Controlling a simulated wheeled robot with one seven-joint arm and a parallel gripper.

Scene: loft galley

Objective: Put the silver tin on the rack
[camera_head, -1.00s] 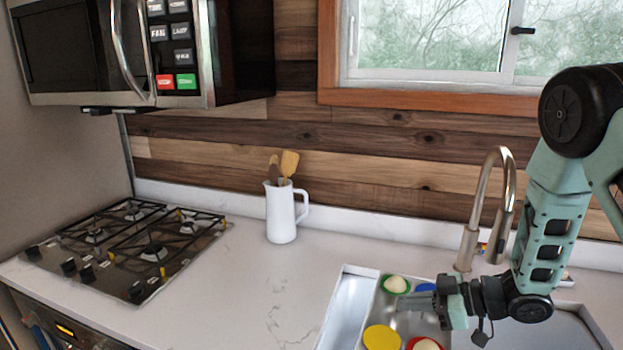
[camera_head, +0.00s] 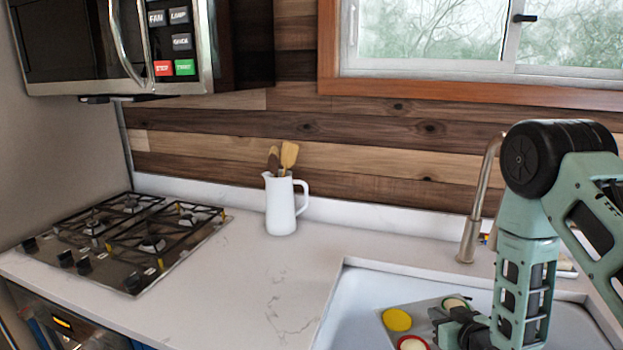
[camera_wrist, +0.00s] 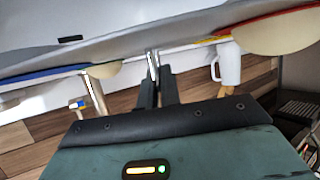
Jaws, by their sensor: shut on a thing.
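The silver tin (camera_head: 422,313) is a grey metal tray, partly cut off by the bottom edge of the head view. It holds several round pieces in yellow, red and green, some with cream tops. My gripper (camera_head: 440,325) is shut on the tin's edge and hides part of it. In the wrist view the tin (camera_wrist: 150,32) fills the top as a large grey surface, and the dark fingers (camera_wrist: 158,85) meet its edge. The tin appears over the sink area; its height cannot be told. I cannot make out a rack.
The white sink (camera_head: 350,290) has a metal tap (camera_head: 470,230) behind it, close to my arm. A white jug (camera_head: 281,205) with wooden utensils stands on the counter. A gas hob (camera_head: 125,240) is at left, under a microwave (camera_head: 100,45).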

